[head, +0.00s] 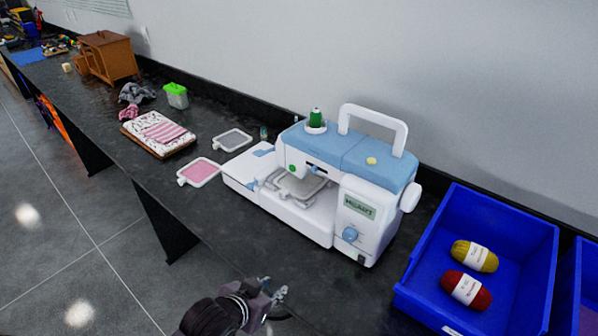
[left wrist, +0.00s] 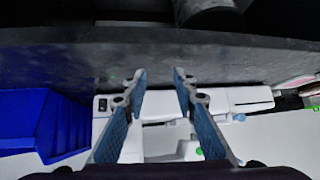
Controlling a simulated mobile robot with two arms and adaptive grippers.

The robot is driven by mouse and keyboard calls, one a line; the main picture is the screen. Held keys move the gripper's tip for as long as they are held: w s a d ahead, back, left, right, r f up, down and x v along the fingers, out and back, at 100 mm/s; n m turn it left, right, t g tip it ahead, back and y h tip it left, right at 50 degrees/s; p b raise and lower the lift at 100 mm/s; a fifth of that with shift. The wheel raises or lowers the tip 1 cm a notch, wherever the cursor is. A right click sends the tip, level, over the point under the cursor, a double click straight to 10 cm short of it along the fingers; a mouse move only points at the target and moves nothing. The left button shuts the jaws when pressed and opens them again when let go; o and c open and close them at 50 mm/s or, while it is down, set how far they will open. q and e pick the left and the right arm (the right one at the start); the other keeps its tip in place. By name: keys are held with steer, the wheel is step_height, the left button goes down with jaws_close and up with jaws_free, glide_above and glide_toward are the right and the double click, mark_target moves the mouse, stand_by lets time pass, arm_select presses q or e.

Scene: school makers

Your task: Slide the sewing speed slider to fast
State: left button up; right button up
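The white and blue sewing machine (head: 345,165) stands upright on the dark counter. Its front carries a blue knob (head: 350,233), a green button (head: 292,168) and small blue parts near the needle area. I cannot tell which small part is the speed slider. My left gripper (head: 276,293) is low in front of the machine, at the counter's front edge, apart from it. In the left wrist view my left gripper (left wrist: 160,75) shows two spread fingers with nothing between them. The machine (left wrist: 210,104) appears beyond them there. My right gripper is not in view.
A blue bin (head: 425,285) with yellow yarn (head: 474,256) and red yarn (head: 466,290) is right of the machine. The wall closes off the back.

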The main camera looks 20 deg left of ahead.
arm_select(q)
steer(key=w+r+t+h, duration=0.2)
steer(key=w+r+t, duration=0.3)
steer(key=w+r, duration=0.45)
steer(key=m+t+h, duration=0.2)
steer(key=t+h, duration=0.1)
glide_toward(312, 171)
steer(key=w, duration=0.2)
steer(key=shift+d+p+x, duration=0.15)
steer(key=shift+p+x, duration=0.3)
steer(key=shift+x, duration=1.15)
steer(key=shift+d+p+x, duration=0.2)
steer(key=shift+p+x, duration=0.25)
steer(key=shift+x, duration=1.15)
steer(key=shift+s+r, duration=0.1)
steer(key=shift+c, duration=0.6)
jaws_close()
